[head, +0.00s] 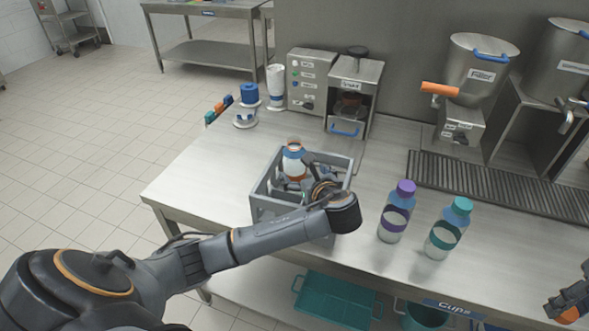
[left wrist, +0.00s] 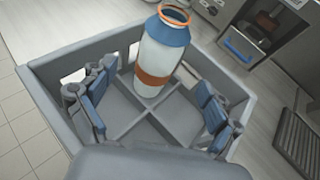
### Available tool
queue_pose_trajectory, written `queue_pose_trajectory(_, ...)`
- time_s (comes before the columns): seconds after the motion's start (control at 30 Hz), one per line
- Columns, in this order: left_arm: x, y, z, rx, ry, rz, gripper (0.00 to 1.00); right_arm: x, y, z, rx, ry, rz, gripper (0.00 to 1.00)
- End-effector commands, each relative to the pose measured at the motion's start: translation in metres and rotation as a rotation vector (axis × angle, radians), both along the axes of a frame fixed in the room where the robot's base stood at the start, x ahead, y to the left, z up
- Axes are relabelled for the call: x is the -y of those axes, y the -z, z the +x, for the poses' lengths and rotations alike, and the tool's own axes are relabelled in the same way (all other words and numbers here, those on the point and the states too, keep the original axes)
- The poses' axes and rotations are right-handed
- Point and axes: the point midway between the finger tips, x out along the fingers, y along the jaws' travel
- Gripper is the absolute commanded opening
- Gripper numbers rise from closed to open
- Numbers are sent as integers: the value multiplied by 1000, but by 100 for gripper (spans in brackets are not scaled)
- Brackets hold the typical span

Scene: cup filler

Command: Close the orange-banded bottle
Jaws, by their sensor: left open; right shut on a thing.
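The orange-banded bottle (head: 293,163) stands in the grey divided crate (head: 262,203) on the steel table. In the left wrist view the bottle (left wrist: 162,52) has a white body, an orange band low down, a blue shoulder and an open mouth with an orange rim. It is in a far compartment of the crate (left wrist: 45,105). My left gripper (head: 306,183) is open over the crate; its blue-padded fingers (left wrist: 152,103) are spread, with the bottle beyond and between them. My right gripper (head: 567,306), partly cut off at the lower right, is shut on a small orange thing, probably a cap.
A purple-capped bottle (head: 396,212) and a teal-capped bottle (head: 449,228) stand right of the crate. Behind are a shaker machine (head: 353,95), a control box (head: 312,80), a steel dispenser (head: 470,70) and a drain grate (head: 500,185). A teal tray (head: 333,300) lies below.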

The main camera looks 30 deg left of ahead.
Motion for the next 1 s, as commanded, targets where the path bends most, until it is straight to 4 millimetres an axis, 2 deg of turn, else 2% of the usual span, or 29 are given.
queue_pose_trajectory(0.17, -2, 1, 1, 0, -1, 1, 90, 0, 0, 0, 0, 0, 0, 28)
queue_pose_trajectory(0.57, -42, 21, 31, -1, -1, 2, 90, 0, -4, 0, 0, 0, 0, 28)
queue_pose_trajectory(0.97, -44, 23, 33, 0, 0, 0, 90, 0, -4, 0, 0, 0, 0, 28)
queue_pose_trajectory(1.0, -44, 23, 33, 0, 0, 0, 82, 0, -4, 0, 0, 0, 0, 28)
